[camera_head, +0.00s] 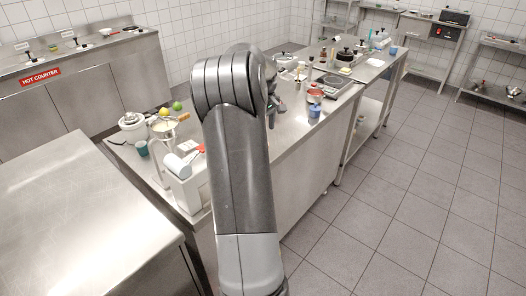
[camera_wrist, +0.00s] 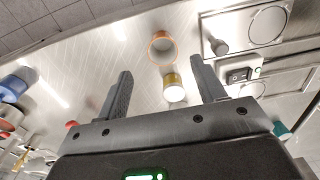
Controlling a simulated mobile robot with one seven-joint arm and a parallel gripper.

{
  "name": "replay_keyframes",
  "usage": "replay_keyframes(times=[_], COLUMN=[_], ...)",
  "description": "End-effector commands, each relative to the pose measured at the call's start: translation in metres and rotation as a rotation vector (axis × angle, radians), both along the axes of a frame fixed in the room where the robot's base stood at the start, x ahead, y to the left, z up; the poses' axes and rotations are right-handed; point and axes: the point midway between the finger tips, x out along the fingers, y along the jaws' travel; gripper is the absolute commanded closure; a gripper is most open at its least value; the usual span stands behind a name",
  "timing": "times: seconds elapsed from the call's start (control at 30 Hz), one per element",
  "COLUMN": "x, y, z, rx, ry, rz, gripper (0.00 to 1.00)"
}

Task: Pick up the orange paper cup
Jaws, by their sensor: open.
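In the wrist view an open round cup with an orange rim and side (camera_wrist: 161,61), most likely the orange paper cup, stands on the steel counter (camera_wrist: 105,60). My gripper (camera_wrist: 162,66) is open, its two dark fingers spread wide and apart from the cup. The cup lies just past the fingertips, roughly midway between them in the picture. I cannot tell the height gap. In the head view I cannot make out the orange cup; my arm covers part of the counter.
A yellow container with a pale top (camera_wrist: 174,89) sits between the fingers in the picture, near the cup. A steel burner unit (camera_wrist: 235,75) with a round ring is to the right. A blue object (camera_wrist: 12,88) is at far left. A blue cup (camera_head: 314,113) stands near the counter edge.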

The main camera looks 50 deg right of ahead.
Motion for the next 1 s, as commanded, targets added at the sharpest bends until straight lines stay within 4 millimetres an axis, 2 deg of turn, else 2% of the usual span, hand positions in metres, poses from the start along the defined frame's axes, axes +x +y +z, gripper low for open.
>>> replay_keyframes(times=[0.1, 0.37, 0.7, 0.93, 1.0], x=[0.000, 0.000, 0.001, 0.001, 0.001], y=[0.001, 0.001, 0.004, 0.004, 0.004], z=[-0.019, -0.037, -0.082, -0.084, -0.084], rx=[0.002, 0.000, 0.001, 0.000, 0.000], ry=[0.002, 0.000, 0.002, 0.000, 0.000], rz=[0.000, 0.000, 0.000, 0.000, 0.000], gripper=[0.37, 0.37, 0.37, 0.37, 0.42])
